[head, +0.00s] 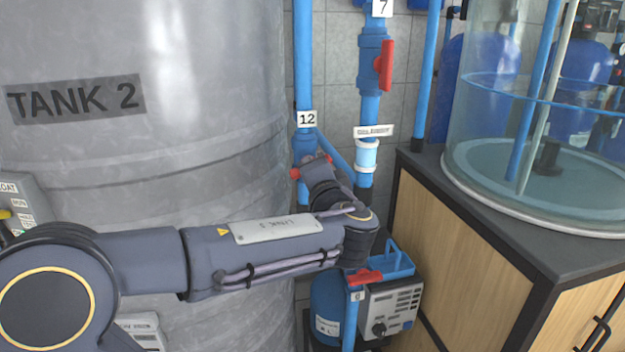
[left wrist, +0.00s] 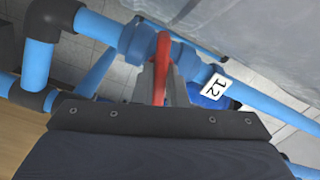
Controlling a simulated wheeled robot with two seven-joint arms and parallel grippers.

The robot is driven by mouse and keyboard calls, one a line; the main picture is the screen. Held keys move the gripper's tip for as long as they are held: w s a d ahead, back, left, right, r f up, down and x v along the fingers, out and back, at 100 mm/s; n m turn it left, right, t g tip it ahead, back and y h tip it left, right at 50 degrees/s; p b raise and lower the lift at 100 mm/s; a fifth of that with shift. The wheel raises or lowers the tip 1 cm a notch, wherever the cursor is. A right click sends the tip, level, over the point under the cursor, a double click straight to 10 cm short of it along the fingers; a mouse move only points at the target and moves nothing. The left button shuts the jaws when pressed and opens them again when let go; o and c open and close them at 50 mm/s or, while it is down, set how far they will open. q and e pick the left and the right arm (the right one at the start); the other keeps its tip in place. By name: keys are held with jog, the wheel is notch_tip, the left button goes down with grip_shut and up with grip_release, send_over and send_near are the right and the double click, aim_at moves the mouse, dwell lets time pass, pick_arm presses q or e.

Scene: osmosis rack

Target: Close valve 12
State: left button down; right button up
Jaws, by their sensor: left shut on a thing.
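Valve 12 sits on a vertical blue pipe (head: 304,60) beside the tank, under a white "12" label (head: 307,119). Its red handle (head: 295,174) shows only in part in the head view, behind my left gripper (head: 318,165). In the left wrist view the red handle (left wrist: 161,65) runs between the fingers of my left gripper (left wrist: 162,85), which is shut on it. The "12" label (left wrist: 217,86) also shows there, beside the blue valve body. In the head view my wrist hides much of the valve. My right gripper is in neither view.
The big grey tank (head: 200,170) stands close on the left. Another valve with a red handle (head: 386,66) is on the pipe to the right, under a "7" label. A blue pump (head: 328,310) with a red-handled valve (head: 364,277) stands below. A wooden cabinet (head: 450,240) bounds the right.

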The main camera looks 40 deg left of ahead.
pick_arm(q)
jog(key=shift+m+b, duration=0.4)
jog(key=shift+m, duration=1.6)
jog(key=c, duration=1.5)
grip_release()
jog(key=shift+o, duration=0.2)
jog(key=b+v, duration=0.1)
jog(key=v, duration=0.6)
jog(key=shift+s+d, duration=0.25)
jog(key=shift+d, duration=0.1)
